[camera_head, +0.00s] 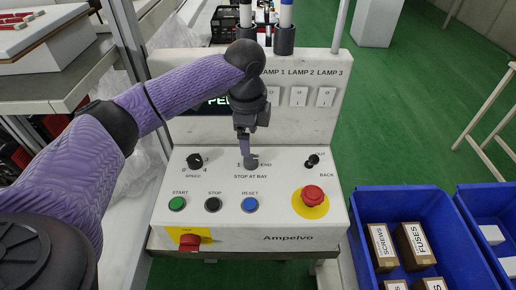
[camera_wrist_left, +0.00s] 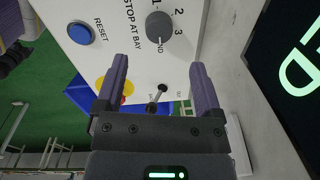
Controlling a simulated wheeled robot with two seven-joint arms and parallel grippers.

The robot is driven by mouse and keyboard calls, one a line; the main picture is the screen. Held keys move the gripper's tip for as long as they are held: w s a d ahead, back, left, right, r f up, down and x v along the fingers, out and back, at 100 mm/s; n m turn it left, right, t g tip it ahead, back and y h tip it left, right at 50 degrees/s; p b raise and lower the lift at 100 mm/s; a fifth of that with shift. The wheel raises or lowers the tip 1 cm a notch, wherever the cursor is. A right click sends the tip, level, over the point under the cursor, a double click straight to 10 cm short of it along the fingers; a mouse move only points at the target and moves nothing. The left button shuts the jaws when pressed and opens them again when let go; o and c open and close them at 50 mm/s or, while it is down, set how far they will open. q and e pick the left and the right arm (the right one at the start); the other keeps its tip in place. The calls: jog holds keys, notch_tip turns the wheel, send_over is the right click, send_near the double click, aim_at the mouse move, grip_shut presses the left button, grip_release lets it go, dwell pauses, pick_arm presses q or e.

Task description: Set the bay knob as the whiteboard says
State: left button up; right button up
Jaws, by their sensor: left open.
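The bay knob (camera_head: 251,164) is a dark grey dial above the label STOP AT BAY on the sloping white console. It also shows in the left wrist view (camera_wrist_left: 159,27), with 1, 2, 3 and END around it. A pale mark on its edge appears to face END. My left gripper (camera_head: 250,151) hangs over the knob and partly hides it and its numbers in the head view. In the left wrist view its two fingers (camera_wrist_left: 158,66) are apart, with nothing between them. The knob lies beyond the fingertips. I see no whiteboard. My right gripper is out of view.
The console also holds a speed knob (camera_head: 195,161), a black lever (camera_head: 312,160), green (camera_head: 177,204), black (camera_head: 213,204) and blue (camera_head: 250,204) buttons, and a red emergency button (camera_head: 313,196). Lamp switches (camera_head: 299,97) stand behind. A blue crate (camera_head: 367,222) of boxes stands right.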

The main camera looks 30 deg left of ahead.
aim_at(250, 159)
pick_arm(q)
notch_tip(250, 159, down, 6)
jog(key=shift+a+f+b, duration=0.1)
jog(key=shift+f+b, duration=0.1)
jog(key=shift+b, duration=0.8)
jog(key=shift+f, duration=0.45)
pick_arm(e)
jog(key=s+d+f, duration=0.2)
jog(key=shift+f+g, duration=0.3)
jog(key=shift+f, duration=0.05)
